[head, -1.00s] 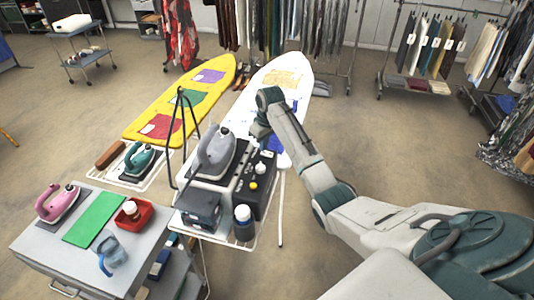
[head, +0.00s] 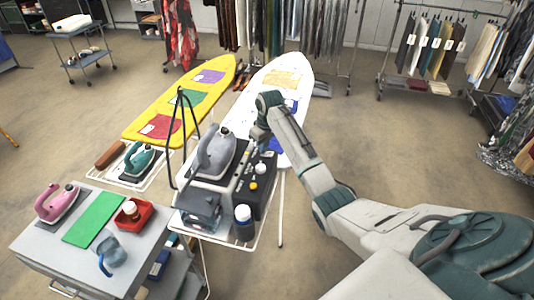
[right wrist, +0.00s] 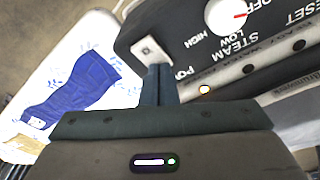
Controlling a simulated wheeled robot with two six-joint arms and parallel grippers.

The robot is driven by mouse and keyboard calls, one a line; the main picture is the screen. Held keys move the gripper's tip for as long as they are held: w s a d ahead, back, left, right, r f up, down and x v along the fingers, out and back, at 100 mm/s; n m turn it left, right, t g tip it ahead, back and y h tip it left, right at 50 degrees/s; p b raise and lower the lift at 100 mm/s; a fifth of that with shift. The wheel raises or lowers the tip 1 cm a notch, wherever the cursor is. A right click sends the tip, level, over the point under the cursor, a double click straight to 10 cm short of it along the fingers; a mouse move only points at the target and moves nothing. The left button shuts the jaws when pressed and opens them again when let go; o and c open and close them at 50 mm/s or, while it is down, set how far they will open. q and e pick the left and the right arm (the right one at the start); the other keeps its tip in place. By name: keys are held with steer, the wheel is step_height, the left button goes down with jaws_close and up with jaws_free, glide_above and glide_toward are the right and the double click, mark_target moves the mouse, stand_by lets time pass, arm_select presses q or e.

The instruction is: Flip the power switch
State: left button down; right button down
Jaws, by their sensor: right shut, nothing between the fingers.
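The steam station's black control box (head: 264,202) stands on the near end of the white ironing board. In the right wrist view its panel (right wrist: 180,38) carries a white dial and the words STEAM, LOW, HIGH and RESET. A small silver plate (right wrist: 148,48) that looks like the power switch sits at the panel's edge, beside a partly hidden label starting "PO". My right gripper (head: 256,146) is shut and empty over the box's far end. Its fingertips (right wrist: 159,68) overlap the silver plate's lower edge; I cannot tell whether they touch, nor the switch's position. My left gripper is out of view.
A blue garment (right wrist: 75,85) lies on the white board. A yellow board (head: 150,108) and a grey cart (head: 40,245) are to the left. Floor at right is open.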

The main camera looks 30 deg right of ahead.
steer(key=shift+r+p, duration=0.55)
steer(key=shift+r, duration=2.9)
